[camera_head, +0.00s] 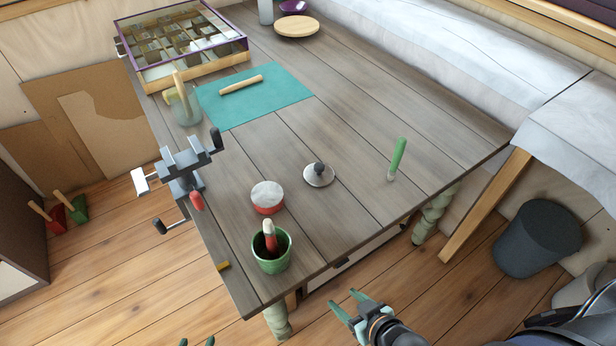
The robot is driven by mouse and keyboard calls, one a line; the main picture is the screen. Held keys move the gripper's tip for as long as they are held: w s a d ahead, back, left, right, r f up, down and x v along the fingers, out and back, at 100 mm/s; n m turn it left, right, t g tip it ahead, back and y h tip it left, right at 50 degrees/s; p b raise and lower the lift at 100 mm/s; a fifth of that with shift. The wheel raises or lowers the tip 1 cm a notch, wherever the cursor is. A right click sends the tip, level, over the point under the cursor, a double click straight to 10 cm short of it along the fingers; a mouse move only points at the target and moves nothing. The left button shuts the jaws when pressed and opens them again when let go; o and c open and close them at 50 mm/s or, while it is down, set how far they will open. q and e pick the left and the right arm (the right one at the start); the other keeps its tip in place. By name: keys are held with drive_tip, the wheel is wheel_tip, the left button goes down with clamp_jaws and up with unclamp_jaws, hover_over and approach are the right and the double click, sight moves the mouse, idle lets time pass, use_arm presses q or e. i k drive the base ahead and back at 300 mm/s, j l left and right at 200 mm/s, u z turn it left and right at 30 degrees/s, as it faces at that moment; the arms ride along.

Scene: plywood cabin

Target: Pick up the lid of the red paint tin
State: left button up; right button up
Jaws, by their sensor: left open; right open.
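The red paint tin (267,208) stands on the grey plank table near its front left. Its top is a pale, whitish disc (267,191); I cannot tell whether this is a lid or paint. A round pale metal lid with a dark knob (319,176) lies on the table to the right of the tin, apart from it. My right gripper (348,304) is open and empty, off the table's front edge, below and right of the tin. My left gripper (197,342) shows only its two separated fingertips at the bottom edge; it is open, away from the tin.
A green pot (272,257) with a red-and-white handled tool stands close in front of the tin. A grey vise (182,178) sits at the left edge. A green-handled tool (398,157) is to the right. A teal mat (253,98) and divided case (180,45) lie behind.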

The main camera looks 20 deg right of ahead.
sight(318, 175)
drive_tip(key=j+z, duration=0.45)
drive_tip(key=j, duration=0.15)
drive_tip(key=j+z, duration=0.4)
drive_tip(key=j, duration=0.25)
